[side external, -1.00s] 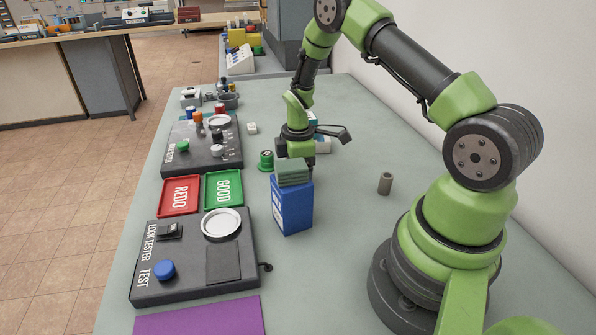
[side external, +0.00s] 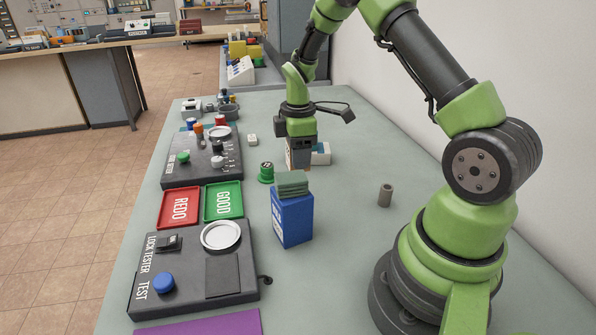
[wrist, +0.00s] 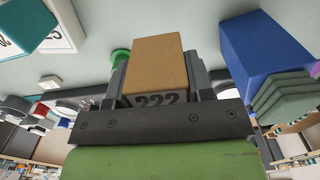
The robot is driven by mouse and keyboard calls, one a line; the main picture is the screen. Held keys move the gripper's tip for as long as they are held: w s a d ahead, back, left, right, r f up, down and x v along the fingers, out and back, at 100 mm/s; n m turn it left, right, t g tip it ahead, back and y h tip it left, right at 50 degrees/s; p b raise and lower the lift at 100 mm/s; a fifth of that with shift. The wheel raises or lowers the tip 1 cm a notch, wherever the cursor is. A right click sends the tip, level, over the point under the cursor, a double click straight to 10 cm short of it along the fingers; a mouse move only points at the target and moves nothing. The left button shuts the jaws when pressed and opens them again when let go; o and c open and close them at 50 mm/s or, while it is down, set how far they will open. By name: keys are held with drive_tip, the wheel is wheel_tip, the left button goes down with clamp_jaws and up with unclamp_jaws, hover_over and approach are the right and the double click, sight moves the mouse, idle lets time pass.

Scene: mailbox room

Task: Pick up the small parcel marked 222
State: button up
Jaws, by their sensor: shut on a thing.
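The small parcel (wrist: 158,62) is a brown block marked 222 on the side near the wrist camera. My gripper (wrist: 157,75) is shut on it, one finger on each side. In the side view my gripper (side external: 301,152) holds the parcel beyond the blue box, with only a little of the parcel showing between the fingers. The fingers appear raised above the table, though the exact height is hard to tell.
Clear table lies between.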

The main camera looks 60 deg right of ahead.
drive_tip(key=shift+r, duration=1.2)
